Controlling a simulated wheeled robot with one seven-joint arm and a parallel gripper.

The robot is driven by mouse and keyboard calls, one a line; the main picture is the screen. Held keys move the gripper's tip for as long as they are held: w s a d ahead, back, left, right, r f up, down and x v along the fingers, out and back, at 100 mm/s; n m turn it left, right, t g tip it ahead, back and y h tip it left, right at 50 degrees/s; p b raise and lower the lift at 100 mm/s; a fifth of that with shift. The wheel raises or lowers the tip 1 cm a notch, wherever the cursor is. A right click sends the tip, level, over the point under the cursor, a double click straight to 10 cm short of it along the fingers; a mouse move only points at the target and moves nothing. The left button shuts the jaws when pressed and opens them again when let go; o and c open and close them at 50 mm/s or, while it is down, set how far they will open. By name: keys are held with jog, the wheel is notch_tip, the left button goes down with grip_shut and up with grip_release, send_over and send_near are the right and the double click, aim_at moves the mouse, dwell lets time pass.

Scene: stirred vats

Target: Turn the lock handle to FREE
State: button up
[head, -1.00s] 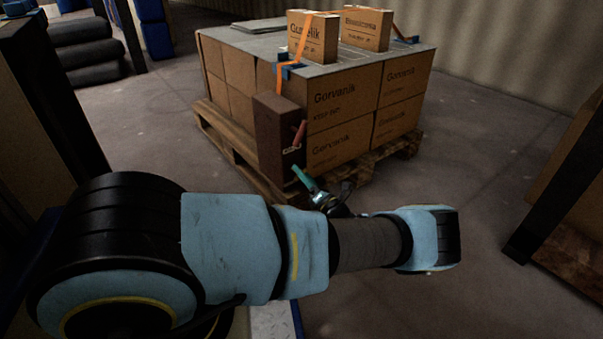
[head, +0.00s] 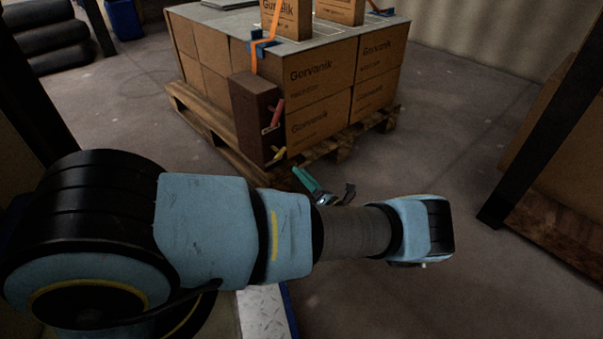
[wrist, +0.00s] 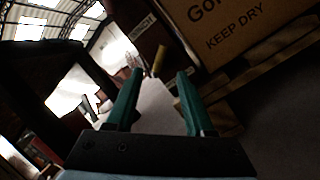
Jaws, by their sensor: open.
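A dark brown box (head: 250,115) stands at the near corner of the carton stack in the head view. A red handle (head: 277,112) sticks out of its side, and a smaller yellow handle (head: 276,156) is below it. I cannot tell which is the lock handle, and no FREE mark is readable. In the wrist view the yellow handle (wrist: 159,61) stands beyond the fingertips, between them. A pale label (wrist: 142,27) there is unreadable. My gripper (head: 324,183) has green fingers; it is open and empty, apart from the box. It also shows in the wrist view (wrist: 158,80).
Cartons (head: 318,125) are stacked on a wooden pallet (head: 335,146) behind the box, with an orange strap (head: 256,52). A dark post (head: 540,125) stands at the right. Bare floor (head: 440,160) lies between the pallet and the post.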

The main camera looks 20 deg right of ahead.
aim_at(281, 155)
jog(key=s+a+r+m+g+h+b, duration=0.1)
jog(key=s+a+r+m+h+b, duration=0.2)
jog(key=m+h, duration=0.35)
jog(key=shift+n+h, duration=0.25)
jog(key=shift+h, duration=0.2)
jog(key=shift+w+a+f+b, duration=0.1)
jog(key=shift+w+a+b, duration=0.35)
jog(key=shift+w, duration=1.55)
jog(key=shift+w+a+f+b, duration=0.1)
jog(key=shift+w+a+b, duration=0.35)
jog(key=shift+w, duration=1.6)
jog(key=shift+w+a+f+b, duration=0.15)
jog(key=shift+w+b, duration=0.55)
jog(key=shift+w, duration=1.3)
jog(key=shift+a+r, duration=0.1)
grip_shut()
